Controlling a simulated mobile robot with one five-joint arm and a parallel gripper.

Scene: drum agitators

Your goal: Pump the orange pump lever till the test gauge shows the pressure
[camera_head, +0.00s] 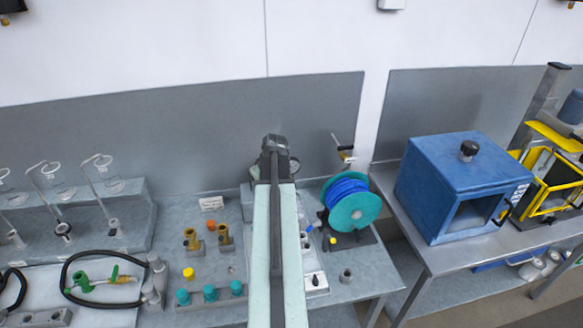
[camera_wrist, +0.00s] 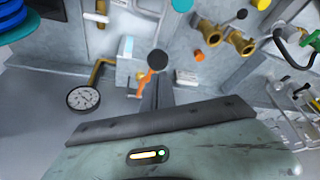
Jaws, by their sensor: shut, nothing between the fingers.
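The orange pump lever (camera_wrist: 146,80), tipped with a round black knob (camera_wrist: 158,59), shows in the wrist view just beyond my fingertips. My gripper (camera_wrist: 157,80) is shut and empty. Its tip is close to the lever; I cannot tell whether they touch. A round white-faced gauge (camera_wrist: 83,97) with a dark rim is left of the lever in the wrist view; its needle reading is too small to tell. In the head view my gripper (camera_head: 275,145) and arm cover the middle of the bench, and the lever is hidden behind them.
A teal reel with blue hose (camera_head: 352,205) stands right of my arm. Brass fittings (camera_head: 223,235), a yellow knob (camera_head: 188,273) and teal caps (camera_head: 210,293) are on the left. A blue box (camera_head: 465,185) stands on the right table. Glassware (camera_head: 103,175) is far left.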

